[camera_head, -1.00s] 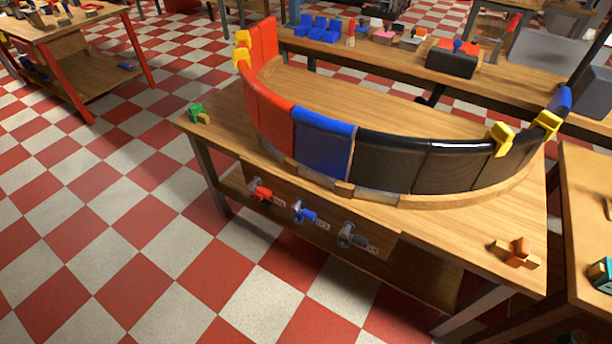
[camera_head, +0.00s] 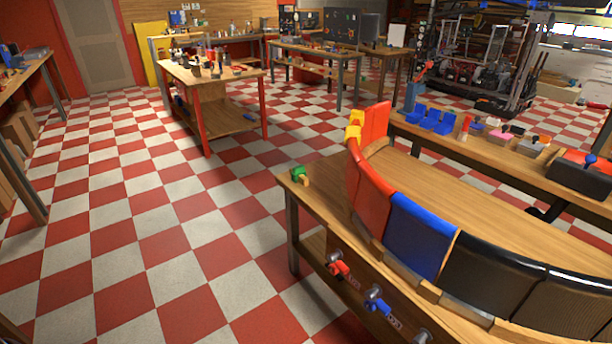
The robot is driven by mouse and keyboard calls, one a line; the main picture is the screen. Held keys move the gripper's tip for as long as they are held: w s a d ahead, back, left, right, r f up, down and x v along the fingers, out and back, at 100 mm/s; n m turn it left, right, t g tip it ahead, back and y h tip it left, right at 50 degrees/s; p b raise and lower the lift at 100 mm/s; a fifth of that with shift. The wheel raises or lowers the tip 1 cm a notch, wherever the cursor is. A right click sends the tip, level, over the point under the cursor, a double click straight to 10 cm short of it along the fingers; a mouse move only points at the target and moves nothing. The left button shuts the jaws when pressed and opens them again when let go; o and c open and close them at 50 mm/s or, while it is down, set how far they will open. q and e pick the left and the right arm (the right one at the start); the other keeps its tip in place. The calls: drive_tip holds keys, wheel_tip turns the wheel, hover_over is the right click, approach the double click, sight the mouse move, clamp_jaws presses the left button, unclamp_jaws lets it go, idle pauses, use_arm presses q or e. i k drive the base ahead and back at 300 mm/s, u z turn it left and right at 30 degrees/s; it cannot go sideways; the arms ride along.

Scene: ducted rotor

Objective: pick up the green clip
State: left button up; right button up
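A small green clip (camera_head: 298,173) sits on the left end of the wooden workbench (camera_head: 325,196), close to its corner. A small tan piece is right against it. The clip is small in the picture and its exact shape is hard to tell. Neither of my grippers shows in the head view.
A curved wall of red (camera_head: 369,194), blue (camera_head: 420,235) and black (camera_head: 492,272) panels stands on the workbench, right of the clip. Yellow clips (camera_head: 354,130) grip its far end. Checkered floor (camera_head: 170,220) lies open to the left. Another bench (camera_head: 215,78) stands farther back.

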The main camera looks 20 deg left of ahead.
sight(300, 170)
drive_tip(key=z, duration=0.05)
drive_tip(key=k, duration=0.5)
drive_tip(key=u, duration=0.75)
drive_tip(key=i, duration=1.8)
drive_tip(key=z, duration=0.75)
drive_tip(key=i, duration=0.55)
drive_tip(key=z, duration=0.5)
